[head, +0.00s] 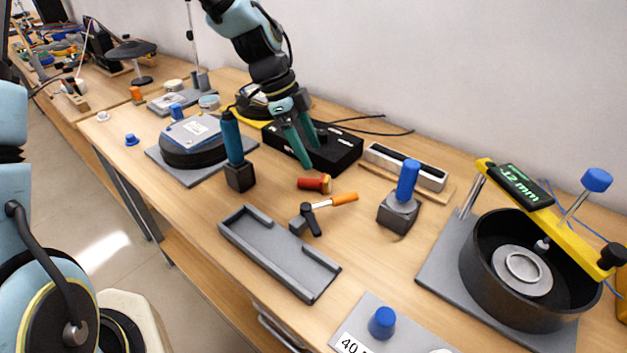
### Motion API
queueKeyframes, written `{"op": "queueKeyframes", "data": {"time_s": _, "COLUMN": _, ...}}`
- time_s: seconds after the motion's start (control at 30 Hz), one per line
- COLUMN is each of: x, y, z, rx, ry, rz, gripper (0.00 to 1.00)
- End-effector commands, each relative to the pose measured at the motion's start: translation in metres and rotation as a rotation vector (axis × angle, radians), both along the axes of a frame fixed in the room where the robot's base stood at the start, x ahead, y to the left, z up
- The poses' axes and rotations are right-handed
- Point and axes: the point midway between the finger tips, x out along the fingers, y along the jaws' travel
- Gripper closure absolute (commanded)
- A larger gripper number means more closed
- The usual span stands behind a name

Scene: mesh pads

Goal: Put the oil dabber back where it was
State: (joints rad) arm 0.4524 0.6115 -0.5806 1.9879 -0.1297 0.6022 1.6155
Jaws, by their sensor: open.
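My gripper (313,156) is open, with its fingers pointing down in front of a black box and nothing seen between them. Just below the fingertips a short red piece with a yellowish end (314,184) lies on its side on the bench, apart from them. I cannot tell for sure which item is the oil dabber. A teal handle (231,137) stands upright in a dark square block (240,177) to the left. A blue handle (408,180) stands upright on a grey block (399,214) to the right.
An empty grey tray (262,254) lies at the front. A black box (345,152) with a cable stands behind my gripper. A black bowl with a yellow gauge bar (543,214) is at the right. A round dark device (193,148) sits at the left.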

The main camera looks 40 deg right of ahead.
Motion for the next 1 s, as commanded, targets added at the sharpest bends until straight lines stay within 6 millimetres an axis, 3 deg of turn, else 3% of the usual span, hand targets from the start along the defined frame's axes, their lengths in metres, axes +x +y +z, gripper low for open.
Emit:
{"op": "queueKeyframes", "data": {"time_s": 0.27, "x": -0.008, "y": -0.004, "z": -0.019, "rx": 0.003, "ry": 0.001, "rz": 0.0, "gripper": 0.22}}
{"op": "queueKeyframes", "data": {"time_s": 0.6, "x": -0.02, "y": -0.013, "z": -0.059, "rx": 0.002, "ry": 0.001, "rz": 0.0, "gripper": 0.22}}
{"op": "queueKeyframes", "data": {"time_s": 0.87, "x": -0.02, "y": -0.014, "z": -0.063, "rx": 0.0, "ry": -0.001, "rz": 0.001, "gripper": 0.22}}
{"op": "queueKeyframes", "data": {"time_s": 1.0, "x": -0.02, "y": -0.014, "z": -0.063, "rx": 0.0, "ry": -0.001, "rz": 0.001, "gripper": 0.35}}
